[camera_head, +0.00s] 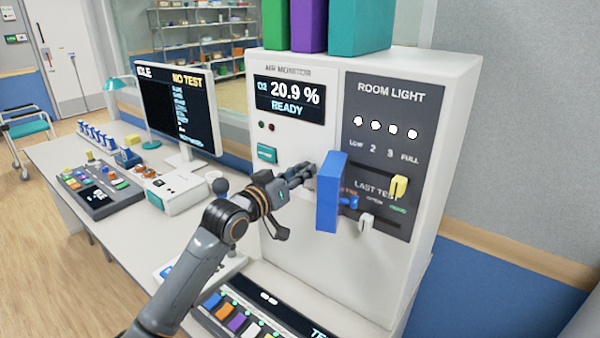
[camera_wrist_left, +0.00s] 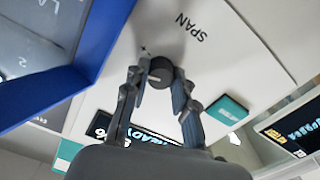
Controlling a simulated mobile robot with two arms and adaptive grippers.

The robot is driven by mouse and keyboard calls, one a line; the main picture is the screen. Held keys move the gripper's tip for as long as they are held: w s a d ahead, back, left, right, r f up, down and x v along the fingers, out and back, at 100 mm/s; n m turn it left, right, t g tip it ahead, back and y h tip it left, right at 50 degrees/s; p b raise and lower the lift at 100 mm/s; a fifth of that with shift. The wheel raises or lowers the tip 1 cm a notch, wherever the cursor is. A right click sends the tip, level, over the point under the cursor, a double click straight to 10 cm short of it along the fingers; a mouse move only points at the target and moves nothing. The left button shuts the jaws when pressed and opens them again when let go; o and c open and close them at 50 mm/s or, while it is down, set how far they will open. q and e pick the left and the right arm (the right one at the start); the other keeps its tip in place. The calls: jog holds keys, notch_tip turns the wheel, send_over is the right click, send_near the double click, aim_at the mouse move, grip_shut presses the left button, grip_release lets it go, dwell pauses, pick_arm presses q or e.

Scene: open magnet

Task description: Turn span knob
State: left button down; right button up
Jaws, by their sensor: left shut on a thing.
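The span knob (camera_wrist_left: 161,71) is a small dark grey round knob on the white front of the air monitor (camera_head: 285,228). The word SPAN (camera_wrist_left: 190,26) is printed beside it in the left wrist view. My left gripper (camera_head: 308,173) reaches the monitor front from the left. In the left wrist view the fingers of this gripper (camera_wrist_left: 158,82) are closed on the knob, one on each side. In the head view the fingers hide the knob. My right gripper is not in view.
A blue panel (camera_head: 328,195) sticks out from the monitor just right of my left gripper. A teal button (camera_head: 267,153) is to the left. A yellow lever (camera_head: 399,187) and a white lever (camera_head: 366,221) are farther right. A screen (camera_head: 180,103) stands behind on the desk.

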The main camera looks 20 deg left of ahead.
pick_arm(q)
jog(key=c, duration=1.1)
grip_release()
jog(key=v, duration=1.2)
